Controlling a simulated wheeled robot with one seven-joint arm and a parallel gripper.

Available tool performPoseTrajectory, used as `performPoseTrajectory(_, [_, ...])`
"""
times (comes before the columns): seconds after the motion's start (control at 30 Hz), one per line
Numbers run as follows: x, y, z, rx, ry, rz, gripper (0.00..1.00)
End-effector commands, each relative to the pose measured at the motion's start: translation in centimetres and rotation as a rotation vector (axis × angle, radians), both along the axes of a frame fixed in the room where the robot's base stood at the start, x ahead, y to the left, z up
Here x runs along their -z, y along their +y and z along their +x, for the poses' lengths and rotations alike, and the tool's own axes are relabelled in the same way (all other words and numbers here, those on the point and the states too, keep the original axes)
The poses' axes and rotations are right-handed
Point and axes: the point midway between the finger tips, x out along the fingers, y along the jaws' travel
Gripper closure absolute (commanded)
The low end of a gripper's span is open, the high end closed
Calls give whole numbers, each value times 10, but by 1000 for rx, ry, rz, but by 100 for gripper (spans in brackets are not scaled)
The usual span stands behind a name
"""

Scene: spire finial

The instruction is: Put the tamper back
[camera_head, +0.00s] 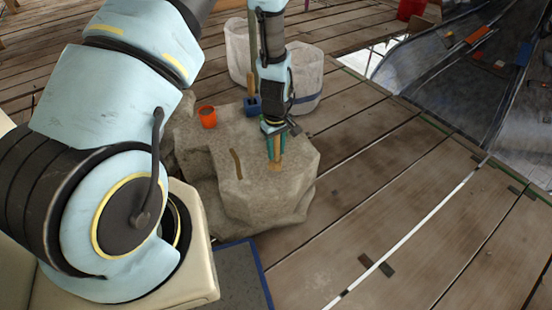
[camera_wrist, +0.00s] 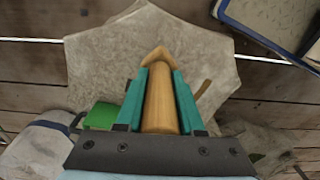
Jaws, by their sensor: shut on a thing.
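The tamper, a light wooden tool, is in my gripper (camera_head: 276,148). Its wooden body (camera_wrist: 160,105) lies between the two teal fingers in the wrist view, with a wider, pointed end beyond the fingertips. In the head view its lower end (camera_head: 275,166) is at the top of the grey stone block (camera_head: 270,195); I cannot tell if it touches. A small blue holder (camera_head: 252,106) stands on the stone behind my gripper, with a wooden handle (camera_head: 250,84) upright at it. My gripper hides part of the stone behind it.
An orange cup (camera_head: 207,118) stands on the stone at the left. A thin brown strip (camera_head: 236,163) lies on the stone. Pale sacks (camera_head: 306,75) stand behind. A blue-edged mat (camera_head: 243,275) is in front. The plank floor at right is mostly clear.

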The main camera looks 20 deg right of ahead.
Motion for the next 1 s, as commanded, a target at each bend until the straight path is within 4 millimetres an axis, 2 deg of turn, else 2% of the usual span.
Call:
performPoseTrajectory(0.23, [32, 0, 0, 2, 1, 1, 100])
performPoseTrajectory(0.63, [38, 0, 0, 2, 1, 1, 100])
performPoseTrajectory(0.67, [38, 0, 0, 2, 1, 1, 61])
performPoseTrajectory(0.9, [37, 0, 0, 2, 1, 1, 34])
performPoseTrajectory(1.0, [37, 0, 0, 2, 1, 1, 33])
